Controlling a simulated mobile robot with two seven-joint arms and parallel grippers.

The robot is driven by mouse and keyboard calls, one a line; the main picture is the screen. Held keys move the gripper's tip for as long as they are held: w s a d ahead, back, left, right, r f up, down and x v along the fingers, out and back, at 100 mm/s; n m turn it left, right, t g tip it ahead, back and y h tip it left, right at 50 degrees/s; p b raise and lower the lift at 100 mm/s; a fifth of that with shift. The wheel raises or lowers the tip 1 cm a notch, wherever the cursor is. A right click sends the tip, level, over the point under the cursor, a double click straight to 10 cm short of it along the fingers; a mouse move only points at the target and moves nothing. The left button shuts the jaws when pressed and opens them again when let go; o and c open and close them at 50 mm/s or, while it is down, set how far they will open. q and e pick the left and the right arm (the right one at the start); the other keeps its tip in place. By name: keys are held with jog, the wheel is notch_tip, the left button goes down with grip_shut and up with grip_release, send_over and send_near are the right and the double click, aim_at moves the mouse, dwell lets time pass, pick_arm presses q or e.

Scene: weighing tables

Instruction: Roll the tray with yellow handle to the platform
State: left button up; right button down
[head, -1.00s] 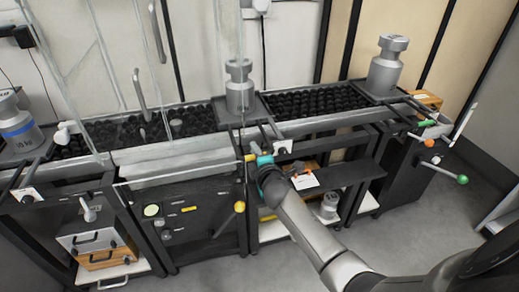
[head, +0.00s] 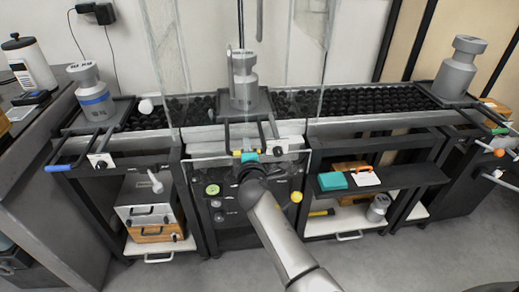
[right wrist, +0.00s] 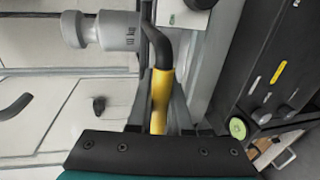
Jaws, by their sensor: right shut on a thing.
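The tray with the yellow handle (head: 263,109) is on the black rollers near the middle of the head view, carrying a grey metal weight (head: 243,80). The yellow handle (head: 237,153) sticks out at its front and shows large in the right wrist view (right wrist: 160,100). My right gripper (head: 249,158) is shut on this handle; its fingers hide part of it. The tray stands between clear glass panels (head: 190,60), above a black cabinet (head: 230,205) with a green dial. The platform surface under the tray cannot be made out. My left gripper is not in view.
A tray with a blue handle (head: 60,167) and a blue-banded weight (head: 92,92) stands to the left. Another weight (head: 460,68) stands on a tray at the far right. Rollers (head: 370,101) right of the middle tray are empty.

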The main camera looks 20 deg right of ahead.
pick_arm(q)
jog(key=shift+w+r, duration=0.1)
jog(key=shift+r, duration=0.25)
pick_arm(e)
jog(key=shift+w+a, duration=0.15)
jog(key=shift+a, duration=0.3)
jog(key=c, duration=0.8)
grip_release()
jog(key=shift+c, duration=0.2)
